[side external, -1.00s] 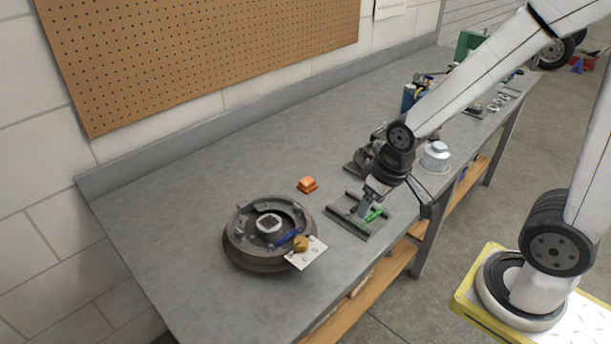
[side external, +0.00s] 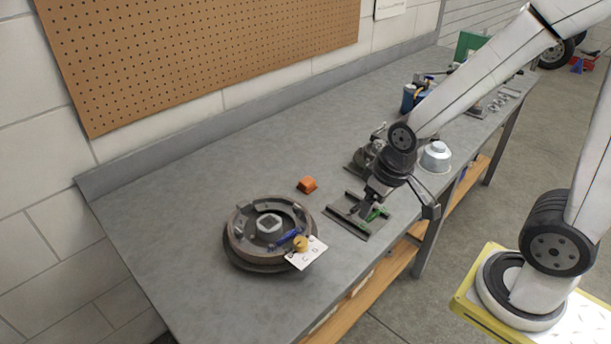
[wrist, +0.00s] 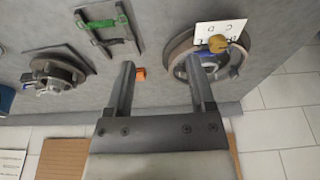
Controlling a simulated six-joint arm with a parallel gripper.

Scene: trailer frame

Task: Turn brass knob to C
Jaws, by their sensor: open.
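The brass knob (side external: 301,243) sits at the front edge of a round brake drum assembly (side external: 238,262), beside a blue part (side external: 284,238). A white plate (side external: 309,256) with letters lies by the knob; C and D can be made out in the side view. In the wrist view the knob (wrist: 218,43) is at the upper right, on the plate (wrist: 238,28). My gripper (wrist: 160,75) is open and empty, its fingers pointing toward the bench. In the side view it is above the dark frame with the green part, right of the knob and apart from it.
A dark metal frame (side external: 352,232) with a green piece (side external: 378,213) lies under my gripper. A small orange block (side external: 307,184) lies behind the drum. A silver dome-shaped part (side external: 435,155) and other hardware stand farther right. The bench's left end is clear.

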